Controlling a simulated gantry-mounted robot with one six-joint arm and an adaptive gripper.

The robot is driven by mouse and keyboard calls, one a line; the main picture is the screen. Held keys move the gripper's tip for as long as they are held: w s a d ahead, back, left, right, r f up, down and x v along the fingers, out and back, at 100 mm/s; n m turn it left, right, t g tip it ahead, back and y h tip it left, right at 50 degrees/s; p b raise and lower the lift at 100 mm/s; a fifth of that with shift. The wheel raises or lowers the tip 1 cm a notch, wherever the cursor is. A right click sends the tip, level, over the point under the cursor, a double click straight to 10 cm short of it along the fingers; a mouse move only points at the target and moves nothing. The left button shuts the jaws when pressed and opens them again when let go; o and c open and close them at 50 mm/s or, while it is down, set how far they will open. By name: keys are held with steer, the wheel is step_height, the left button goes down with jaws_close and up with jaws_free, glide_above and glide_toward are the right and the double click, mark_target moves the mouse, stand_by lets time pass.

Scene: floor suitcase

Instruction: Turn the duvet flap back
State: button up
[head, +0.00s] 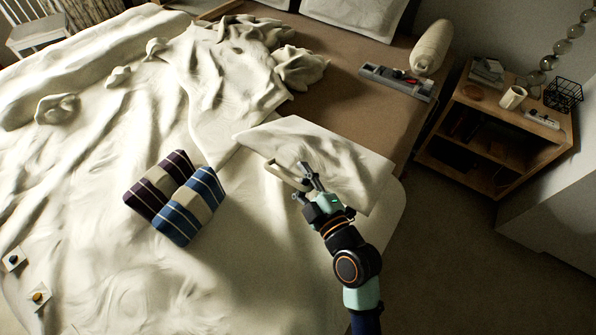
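The cream duvet (110,200) covers most of the bed. Its flap (345,160) is a smooth, pale, roughly four-sided panel near the bed's right side, lying at an angle with some wrinkles. A short beige bar (279,172) shows at the flap's lower left corner. My gripper (300,181) reaches up from the bottom right, over the flap's lower left part. Its two dark fingers look spread, with the end of the bar between or behind them. I cannot tell whether they touch it.
Two folded striped cloths (175,197) lie left of my gripper. A bunched cream heap (245,65) lies farther back. A grey tray-like object (397,83) and a cream roll (431,47) are on the brown sheet. A wooden nightstand (497,128) with a mug stands right, with open floor before it.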

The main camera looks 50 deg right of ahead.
steer(key=a+r+b+v, duration=0.1)
steer(key=b+v, duration=0.2)
steer(key=v, duration=0.6)
steer(key=shift+r, duration=0.2)
stand_by(0.4)
stand_by(0.5)
